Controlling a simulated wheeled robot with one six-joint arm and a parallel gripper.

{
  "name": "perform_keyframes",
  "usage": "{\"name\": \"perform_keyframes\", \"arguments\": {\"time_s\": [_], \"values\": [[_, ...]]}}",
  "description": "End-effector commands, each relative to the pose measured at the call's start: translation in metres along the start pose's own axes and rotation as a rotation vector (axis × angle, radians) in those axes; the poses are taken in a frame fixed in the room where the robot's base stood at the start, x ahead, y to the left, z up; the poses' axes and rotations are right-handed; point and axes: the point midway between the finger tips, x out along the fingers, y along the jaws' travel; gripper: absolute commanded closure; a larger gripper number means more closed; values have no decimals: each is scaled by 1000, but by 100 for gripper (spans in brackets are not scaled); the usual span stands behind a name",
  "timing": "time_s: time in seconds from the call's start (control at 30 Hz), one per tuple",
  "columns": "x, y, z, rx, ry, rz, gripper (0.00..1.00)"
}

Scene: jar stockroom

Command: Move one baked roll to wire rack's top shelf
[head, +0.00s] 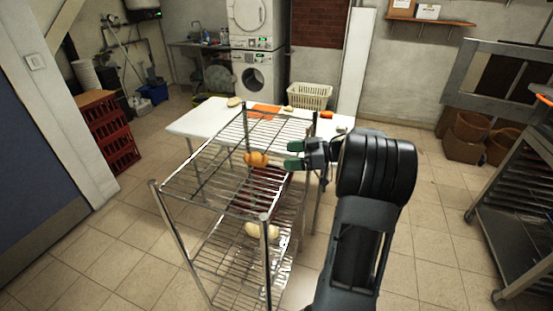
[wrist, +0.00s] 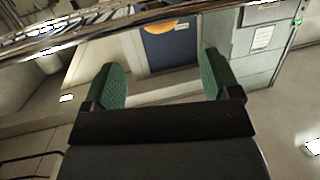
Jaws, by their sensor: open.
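The wire rack (head: 186,222) stands in front of me. A golden-brown baked roll (head: 256,159) sits on its top shelf (head: 215,185), near the right edge. My gripper (head: 293,155) is just right of this roll, its green fingers pointing left and apart, with nothing seen between them. In the wrist view my gripper (wrist: 163,80) is also open and empty. An orange-brown shape at the shelf edge there, probably the roll (wrist: 182,27), lies beyond the fingertips. A paler roll (head: 262,230) rests on a lower shelf.
A white table (head: 200,122) behind the rack holds a pale bread-like piece (head: 234,102), an orange mat (head: 264,111) and other small items. A cream basket (head: 309,96) stands behind it. A dark rack (head: 515,190) is at right.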

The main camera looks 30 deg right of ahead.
Motion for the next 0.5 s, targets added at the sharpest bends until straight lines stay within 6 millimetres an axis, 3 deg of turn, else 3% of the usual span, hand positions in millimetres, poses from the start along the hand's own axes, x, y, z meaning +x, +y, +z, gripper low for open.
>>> {"name": "perform_keyframes", "arguments": {"time_s": [0.2,0.5], "values": [[-20,0,0,-1,1,1,18],[-25,0,-1,-1,1,1,18]]}}
